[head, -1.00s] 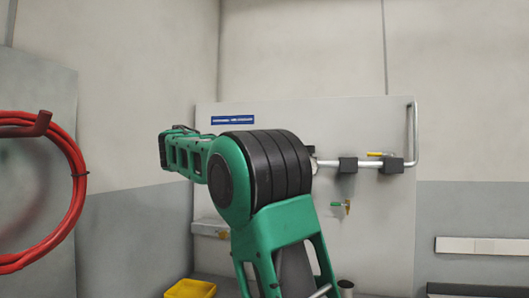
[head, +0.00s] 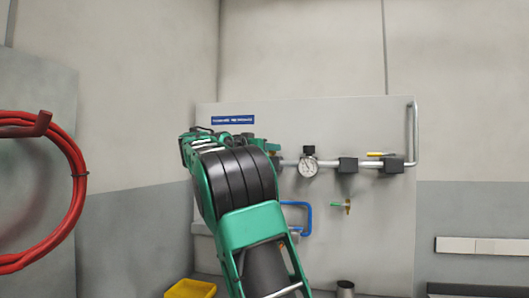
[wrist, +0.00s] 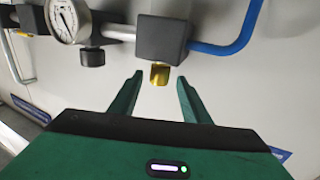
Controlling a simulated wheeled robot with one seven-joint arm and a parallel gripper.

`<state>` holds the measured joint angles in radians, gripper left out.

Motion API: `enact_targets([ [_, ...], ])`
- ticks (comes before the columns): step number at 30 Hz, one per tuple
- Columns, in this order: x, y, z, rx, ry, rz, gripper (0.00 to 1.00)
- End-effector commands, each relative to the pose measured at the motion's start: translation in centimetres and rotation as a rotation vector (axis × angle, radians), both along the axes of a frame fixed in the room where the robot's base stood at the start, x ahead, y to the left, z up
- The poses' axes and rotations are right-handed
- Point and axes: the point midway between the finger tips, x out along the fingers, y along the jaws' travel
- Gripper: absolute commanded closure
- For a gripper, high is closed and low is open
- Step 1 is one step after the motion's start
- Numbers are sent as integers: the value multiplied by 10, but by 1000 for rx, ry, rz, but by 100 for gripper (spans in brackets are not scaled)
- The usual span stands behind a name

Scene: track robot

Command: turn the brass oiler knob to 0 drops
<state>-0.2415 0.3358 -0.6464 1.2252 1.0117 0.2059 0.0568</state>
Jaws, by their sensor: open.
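The brass oiler knob (wrist: 160,74) shows in the wrist view as a short gold piece projecting from a dark block (wrist: 162,38) on the pipe. My gripper (wrist: 160,79) is open, with one green finger on each side of the knob in the picture. Gaps show between the knob and both fingers, and nothing is held. I cannot tell whether the knob is level with the fingertips or a little beyond them. No drop scale on the knob is readable. In the head view my arm hides the knob and the gripper.
A pressure gauge (head: 308,168) is beside the block; the wrist view also shows it (wrist: 64,18). A blue hose (wrist: 228,44) leaves the block. A yellow lever (head: 380,154) and a green-handled brass cock (head: 345,206) are further right. A yellow bin (head: 190,289) stands below.

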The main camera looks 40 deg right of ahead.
Motion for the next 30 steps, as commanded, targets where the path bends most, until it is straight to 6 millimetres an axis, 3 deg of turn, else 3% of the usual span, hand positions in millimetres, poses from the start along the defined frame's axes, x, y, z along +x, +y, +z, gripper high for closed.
enact_targets([
  [11,2,-5,0,0,0,1,57],
  [16,2,-5,0,0,0,2,95],
  [17,2,-5,0,0,0,2,98],
  [30,0,-5,0,2,-2,64,98],
])
